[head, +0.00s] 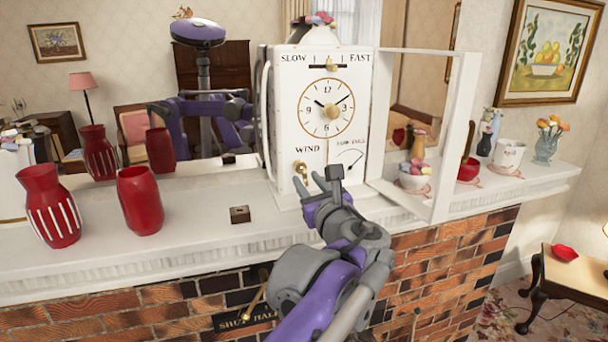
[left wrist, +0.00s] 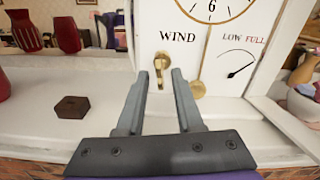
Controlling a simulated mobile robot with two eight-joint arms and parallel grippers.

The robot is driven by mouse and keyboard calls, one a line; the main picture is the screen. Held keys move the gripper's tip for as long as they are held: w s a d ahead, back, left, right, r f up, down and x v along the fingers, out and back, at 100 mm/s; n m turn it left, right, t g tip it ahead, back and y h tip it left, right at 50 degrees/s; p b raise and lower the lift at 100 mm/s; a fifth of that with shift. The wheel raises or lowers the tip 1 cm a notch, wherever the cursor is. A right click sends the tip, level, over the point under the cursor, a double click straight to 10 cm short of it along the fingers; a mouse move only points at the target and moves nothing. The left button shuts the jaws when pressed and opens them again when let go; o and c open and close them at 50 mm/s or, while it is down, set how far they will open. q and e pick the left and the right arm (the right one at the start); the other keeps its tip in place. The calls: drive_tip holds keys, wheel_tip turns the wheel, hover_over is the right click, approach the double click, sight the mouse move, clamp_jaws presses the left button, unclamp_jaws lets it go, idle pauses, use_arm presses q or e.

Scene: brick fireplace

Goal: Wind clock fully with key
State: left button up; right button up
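A white mantel clock (head: 326,105) stands on the mantel, its face marked WIND, SLOW and FAST. A brass key (head: 301,168) sits upright in the wind hole under WIND; it also shows in the left wrist view (left wrist: 161,66). The LOW–FULL gauge (left wrist: 237,68) has its needle slanting up to the right, toward the FULL side. My left gripper (head: 318,182) is in front of the clock's lower left. In the left wrist view, its two fingers (left wrist: 160,78) are apart, with the key showing between and just beyond the tips. Contact is not visible. My right gripper is not in view.
The clock's framed door (head: 438,150) stands open at right, beside a bowl (head: 415,178). A small brown block (head: 239,214) lies left of the clock on the mantel (head: 185,240). Red vases (head: 140,200) stand farther left. A mirror behind reflects the room.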

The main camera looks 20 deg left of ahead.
use_arm(q)
drive_tip(key=shift+c, duration=0.2)
idle(0.6)
clamp_jaws()
